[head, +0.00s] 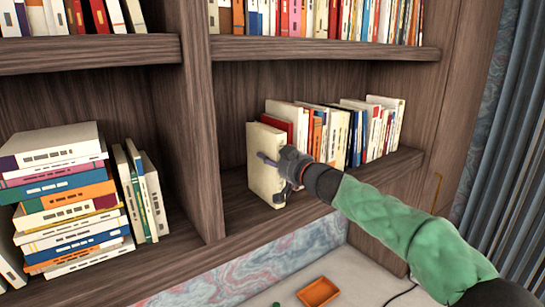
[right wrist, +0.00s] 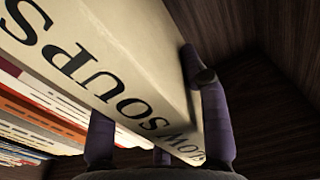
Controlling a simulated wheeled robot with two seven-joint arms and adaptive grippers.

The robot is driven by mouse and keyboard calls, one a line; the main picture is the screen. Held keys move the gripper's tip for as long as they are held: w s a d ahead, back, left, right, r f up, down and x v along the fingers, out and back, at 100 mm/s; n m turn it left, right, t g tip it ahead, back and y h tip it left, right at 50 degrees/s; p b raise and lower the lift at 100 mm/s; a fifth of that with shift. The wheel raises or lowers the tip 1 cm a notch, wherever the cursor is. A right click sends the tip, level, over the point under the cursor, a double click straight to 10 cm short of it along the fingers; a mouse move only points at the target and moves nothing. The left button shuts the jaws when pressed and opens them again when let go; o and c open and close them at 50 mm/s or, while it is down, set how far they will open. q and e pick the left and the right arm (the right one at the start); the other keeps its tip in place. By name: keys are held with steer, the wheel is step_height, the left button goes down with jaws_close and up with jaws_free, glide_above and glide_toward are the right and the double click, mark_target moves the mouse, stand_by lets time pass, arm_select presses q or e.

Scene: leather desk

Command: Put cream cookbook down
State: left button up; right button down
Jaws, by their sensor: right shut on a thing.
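The cream cookbook (head: 264,163) stands upright at the left end of a row of books on the middle shelf, in the head view. My right gripper (head: 280,172) is shut on its spine edge from the front. In the right wrist view the cookbook (right wrist: 135,50) shows dark letters reading "SOUPS", and the purple fingers of my right gripper (right wrist: 155,115) lie on either side of it. The book's lower edge is at or very close to the shelf board (head: 240,200); I cannot tell whether it touches. My left gripper is not in view.
The row of books (head: 350,130) stands just right of the cookbook. A wooden divider (head: 190,130) is on the left, with free shelf room between. An orange tray (head: 318,292) lies on the surface below.

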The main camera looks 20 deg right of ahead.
steer(key=shift+r, duration=0.15)
steer(key=c, duration=1.1)
jaws_free()
steer(key=shift+f, duration=0.25)
steer(key=o, duration=0.5)
steer(key=shift+c, duration=0.2)
steer(key=shift+r, duration=0.15)
steer(key=b+v, duration=0.3)
steer(key=v, duration=0.9)
steer(key=shift+b, duration=0.4)
